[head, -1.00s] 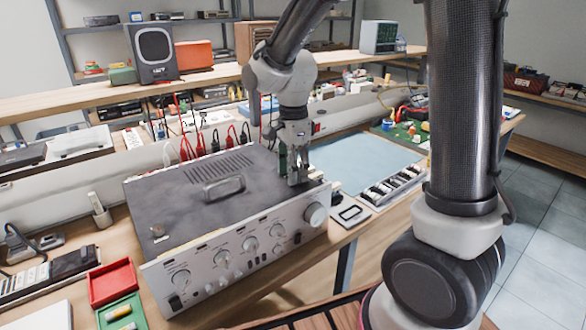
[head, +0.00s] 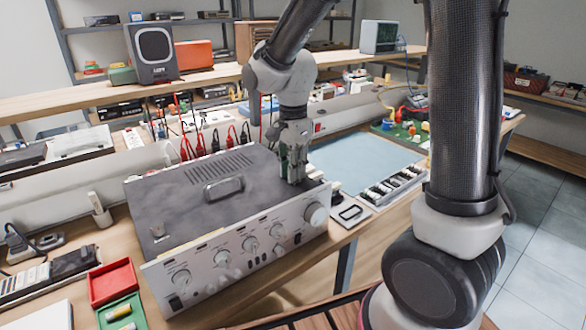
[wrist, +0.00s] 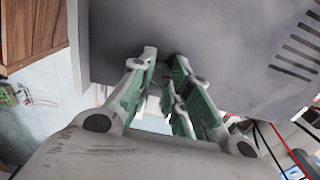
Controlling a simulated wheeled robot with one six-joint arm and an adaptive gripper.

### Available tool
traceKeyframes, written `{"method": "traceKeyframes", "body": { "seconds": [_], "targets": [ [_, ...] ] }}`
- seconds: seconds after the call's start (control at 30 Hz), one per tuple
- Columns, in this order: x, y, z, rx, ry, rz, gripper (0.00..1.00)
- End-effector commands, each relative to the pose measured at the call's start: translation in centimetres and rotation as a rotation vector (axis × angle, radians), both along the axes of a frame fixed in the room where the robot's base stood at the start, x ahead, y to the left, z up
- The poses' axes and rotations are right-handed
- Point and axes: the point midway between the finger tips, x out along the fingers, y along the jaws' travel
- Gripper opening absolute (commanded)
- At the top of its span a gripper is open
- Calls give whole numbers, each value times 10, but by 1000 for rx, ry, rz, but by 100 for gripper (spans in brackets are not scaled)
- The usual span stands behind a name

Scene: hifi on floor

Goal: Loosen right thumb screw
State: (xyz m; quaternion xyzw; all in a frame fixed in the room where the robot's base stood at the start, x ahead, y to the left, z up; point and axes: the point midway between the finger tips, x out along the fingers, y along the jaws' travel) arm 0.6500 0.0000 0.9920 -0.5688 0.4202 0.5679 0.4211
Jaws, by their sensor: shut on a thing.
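A hi-fi amplifier (head: 190,195) with a dark top cover and a silver front of knobs stands on the workbench. A small left thumb screw (head: 158,231) shows at the front left of the cover. My gripper (head: 294,180) points down at the right end of the cover. It also shows in the wrist view (wrist: 164,72), with its fingertips at the cover and close together. The gripper is shut on the right thumb screw, which the fingers mostly hide. A handle (head: 223,188) lies in the middle of the cover.
A red tray (head: 111,283) and a green tray (head: 121,312) sit at the bench's front left. A blue mat (head: 365,155) and a box of small parts (head: 392,187) lie to the right. Red and black leads hang behind the amplifier.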

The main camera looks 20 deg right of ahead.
Motion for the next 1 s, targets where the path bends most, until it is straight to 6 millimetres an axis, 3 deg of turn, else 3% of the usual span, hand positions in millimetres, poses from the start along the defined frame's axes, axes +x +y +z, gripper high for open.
{"method": "traceKeyframes", "body": {
  "seconds": [1.0],
  "targets": [
    [0,0,0,-2,0,953,0]
  ]
}}
